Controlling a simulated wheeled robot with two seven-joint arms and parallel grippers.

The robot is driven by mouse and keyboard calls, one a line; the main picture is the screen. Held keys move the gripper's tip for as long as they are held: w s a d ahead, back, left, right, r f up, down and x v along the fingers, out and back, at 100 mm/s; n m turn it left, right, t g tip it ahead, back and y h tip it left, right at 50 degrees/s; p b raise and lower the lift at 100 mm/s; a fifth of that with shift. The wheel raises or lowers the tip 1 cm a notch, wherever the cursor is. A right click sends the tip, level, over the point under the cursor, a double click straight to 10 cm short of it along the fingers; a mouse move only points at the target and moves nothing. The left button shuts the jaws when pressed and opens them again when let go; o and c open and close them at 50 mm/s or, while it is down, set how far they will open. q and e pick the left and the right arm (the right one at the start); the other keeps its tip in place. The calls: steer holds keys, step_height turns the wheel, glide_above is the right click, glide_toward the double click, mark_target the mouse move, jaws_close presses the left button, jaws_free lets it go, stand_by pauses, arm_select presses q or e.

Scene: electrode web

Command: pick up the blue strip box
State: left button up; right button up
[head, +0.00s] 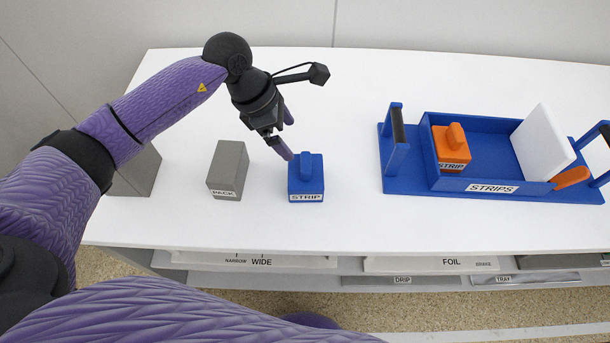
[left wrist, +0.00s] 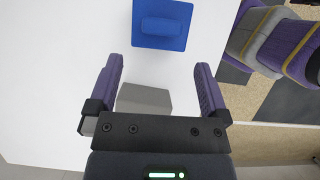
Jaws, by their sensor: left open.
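The blue strip box (head: 306,181) stands upright on the white table, with a raised grip on top and a STRIP label on its front. My left gripper (head: 284,136) is open and empty, above and just behind-left of the box in the head view. In the left wrist view the blue strip box (left wrist: 161,25) lies beyond the fingertips, at the top of the picture, and the open fingers (left wrist: 158,66) are apart from it. My right gripper is not in view.
A grey PACK box (head: 228,169) stands left of the blue box, with another grey block (head: 138,172) partly behind my arm. At right, a blue STRIPS tray (head: 400,178) with handles holds an orange strip box (head: 450,148) and a white panel (head: 541,142). Labelled shelves (head: 430,264) lie below.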

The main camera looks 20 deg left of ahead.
mark_target(304, 161)
arm_select(q)
steer(key=b+x, duration=0.2)
steer(key=x, duration=0.7)
steer(key=shift+s+f, duration=0.15)
steer(key=shift+f, duration=0.25)
steer(key=shift+r, duration=0.1)
steer(key=shift+c, duration=0.3)
jaws_close()
